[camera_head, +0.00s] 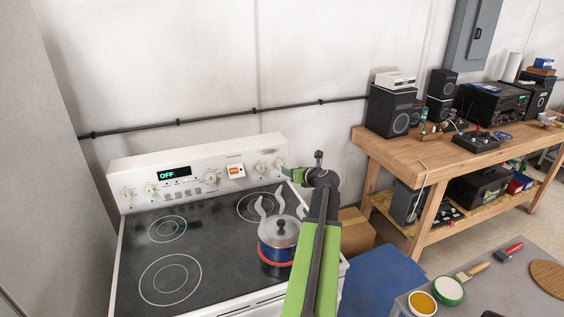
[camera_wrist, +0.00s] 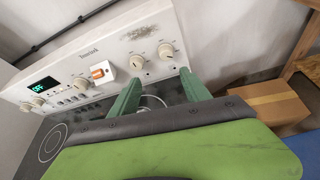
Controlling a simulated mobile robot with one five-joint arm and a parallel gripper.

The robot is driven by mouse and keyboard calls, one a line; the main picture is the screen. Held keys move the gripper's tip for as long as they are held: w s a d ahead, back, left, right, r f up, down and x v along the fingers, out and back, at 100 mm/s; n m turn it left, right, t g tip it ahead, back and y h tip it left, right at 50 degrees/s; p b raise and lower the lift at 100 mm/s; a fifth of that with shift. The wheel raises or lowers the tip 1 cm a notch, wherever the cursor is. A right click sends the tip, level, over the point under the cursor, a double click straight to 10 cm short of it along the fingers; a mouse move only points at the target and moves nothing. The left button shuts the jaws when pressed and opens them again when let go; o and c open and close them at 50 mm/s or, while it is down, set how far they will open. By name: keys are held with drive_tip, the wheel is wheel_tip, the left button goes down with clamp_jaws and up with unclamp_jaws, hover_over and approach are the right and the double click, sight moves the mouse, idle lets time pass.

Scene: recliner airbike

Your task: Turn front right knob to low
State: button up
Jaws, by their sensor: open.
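The stove's white control panel (camera_head: 200,174) has two round knobs at its right end: the inner knob (camera_wrist: 137,62) and the outermost knob (camera_wrist: 166,50). They also show in the head view, the inner one (camera_head: 260,167) and the outer one (camera_head: 279,163). The labels are too small to read. My gripper (camera_wrist: 160,76) is open, its two green fingers spread just in front of and below these knobs, with nothing between them. In the head view my gripper (camera_head: 291,174) is at the panel's right end, partly hidden by my arm. I cannot tell whether a finger touches the panel.
A blue lidded pot (camera_head: 278,240) stands on the front right burner, with a red glow at its base and pale steam-like wisps above. A cardboard box (camera_head: 356,232) and wooden workbench (camera_head: 425,163) are to the right. The panel display (camera_head: 174,173) reads OFF.

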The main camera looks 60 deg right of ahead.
sight(281, 165)
drive_tip(key=b+x, duration=0.2)
drive_tip(key=x, duration=0.3)
drive_tip(key=d+b+x, duration=0.1)
drive_tip(key=b+x, duration=0.1)
drive_tip(key=x, duration=0.4)
drive_tip(key=s+b+x, duration=0.1)
drive_tip(key=b+x, duration=0.1)
drive_tip(key=x, duration=0.3)
drive_tip(key=shift+w+d+f+b, duration=0.2)
drive_tip(key=shift+d+f+b, duration=0.1)
drive_tip(key=shift+b, duration=0.1)
drive_tip(key=shift+r, duration=0.1)
drive_tip(key=shift+c, duration=0.2)
clamp_jaws()
